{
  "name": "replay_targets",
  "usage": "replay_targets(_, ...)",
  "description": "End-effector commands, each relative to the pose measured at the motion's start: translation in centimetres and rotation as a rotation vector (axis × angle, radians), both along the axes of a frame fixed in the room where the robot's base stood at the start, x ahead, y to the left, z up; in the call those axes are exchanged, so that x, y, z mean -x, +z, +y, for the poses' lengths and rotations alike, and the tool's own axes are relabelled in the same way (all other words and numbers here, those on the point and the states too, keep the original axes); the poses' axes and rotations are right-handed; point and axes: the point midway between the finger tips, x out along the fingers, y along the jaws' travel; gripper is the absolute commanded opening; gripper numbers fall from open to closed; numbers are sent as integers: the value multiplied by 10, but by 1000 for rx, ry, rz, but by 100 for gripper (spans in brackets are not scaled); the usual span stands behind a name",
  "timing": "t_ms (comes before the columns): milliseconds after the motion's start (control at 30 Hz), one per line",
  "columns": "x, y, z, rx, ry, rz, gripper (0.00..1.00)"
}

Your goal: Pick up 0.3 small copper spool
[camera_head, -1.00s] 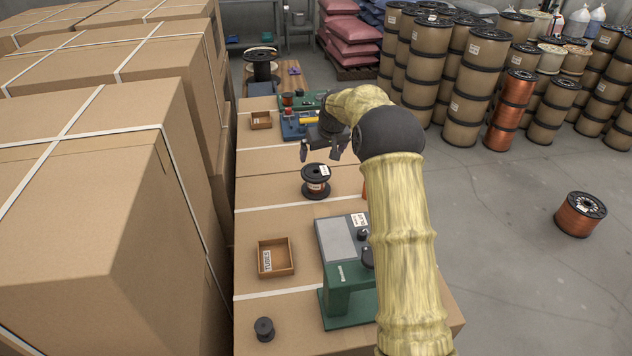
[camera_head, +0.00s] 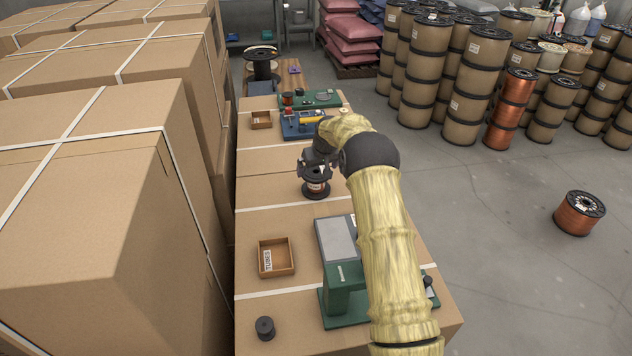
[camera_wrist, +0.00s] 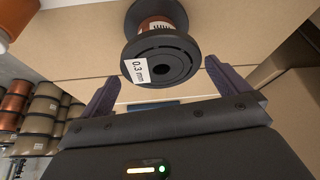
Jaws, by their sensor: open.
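The small copper spool (camera_head: 316,188) stands upright on the cardboard-box surface, with black flanges and copper-coloured winding. In the wrist view the spool (camera_wrist: 160,52) shows a white label reading "0.3 mm" on its black flange. My gripper (camera_head: 318,168) is over the top of the spool in the head view and partly hides it. In the wrist view my gripper (camera_wrist: 160,85) is open, with one dark finger to each side and the spool's flange just beyond and between the fingertips. Nothing is held.
A green device (camera_head: 345,295) and a small open "TUBES" box (camera_head: 290,258) stand nearer on the boxes. A small black spool (camera_head: 265,328) is at the front left. A blue tray (camera_head: 300,125) lies behind. Tall stacked boxes (camera_head: 90,200) border the left side.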

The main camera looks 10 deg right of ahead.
Motion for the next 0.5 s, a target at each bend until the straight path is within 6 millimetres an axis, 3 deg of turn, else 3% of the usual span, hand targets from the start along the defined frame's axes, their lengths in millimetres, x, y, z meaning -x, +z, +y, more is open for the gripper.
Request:
replay_targets(300, -13, -38, 5, 0, 0, 2, 100)
replay_targets(500, -17, -46, 6, 0, 0, 1, 100)
